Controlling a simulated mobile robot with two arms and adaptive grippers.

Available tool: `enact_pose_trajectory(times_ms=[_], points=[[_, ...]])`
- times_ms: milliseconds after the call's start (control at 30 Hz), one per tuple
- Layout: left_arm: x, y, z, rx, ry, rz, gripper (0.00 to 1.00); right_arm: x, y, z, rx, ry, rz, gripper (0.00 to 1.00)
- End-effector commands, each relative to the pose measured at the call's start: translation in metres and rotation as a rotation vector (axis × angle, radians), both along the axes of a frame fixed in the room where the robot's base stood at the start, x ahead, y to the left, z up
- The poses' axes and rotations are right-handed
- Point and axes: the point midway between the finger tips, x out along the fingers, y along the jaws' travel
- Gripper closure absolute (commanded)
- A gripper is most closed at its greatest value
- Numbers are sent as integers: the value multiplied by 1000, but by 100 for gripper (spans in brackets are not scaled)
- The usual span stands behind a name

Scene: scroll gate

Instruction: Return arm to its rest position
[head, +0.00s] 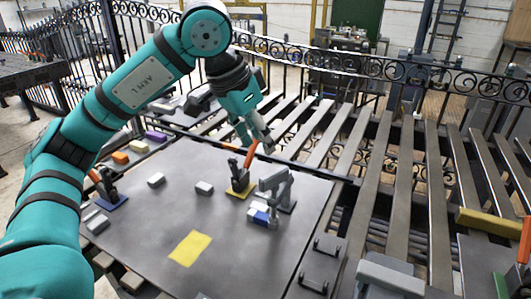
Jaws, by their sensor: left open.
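My left arm (140,85) comes in from the left and arches over the dark metal table (140,225). My left gripper (257,138) points down with its fingers apart. It is above the table's far right part, close to the orange-handled clamp on a yellow base (238,178). The fingertips appear near the orange handle (251,152); I cannot tell whether they touch it. Nothing shows between the fingers. My right gripper is not in view.
A grey clamp (276,186) stands by a blue-and-white block (260,214). A blue-based clamp (108,190) stands at left. A yellow square (190,248) and several small blocks lie on the table. Slats (385,200) and a wrought-iron gate (345,62) are beyond.

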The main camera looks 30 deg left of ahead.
Motion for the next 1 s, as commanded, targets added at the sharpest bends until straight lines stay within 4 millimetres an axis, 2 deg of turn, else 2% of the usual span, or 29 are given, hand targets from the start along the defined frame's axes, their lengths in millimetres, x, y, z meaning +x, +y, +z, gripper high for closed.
enact_pose_trajectory(times_ms=[133, 700, 767, 867, 1000], points=[[-3, 1, 8, 0, 0, 0, 60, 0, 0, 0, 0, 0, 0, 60], [-3, 1, 12, 1, 1, -1, 60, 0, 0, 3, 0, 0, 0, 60], [-3, 1, 19, 0, 0, -1, 60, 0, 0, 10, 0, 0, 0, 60], [-3, 1, 42, 0, 0, -1, 60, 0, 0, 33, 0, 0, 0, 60], [-3, 1, 87, 0, 0, -1, 60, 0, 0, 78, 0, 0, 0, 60]])
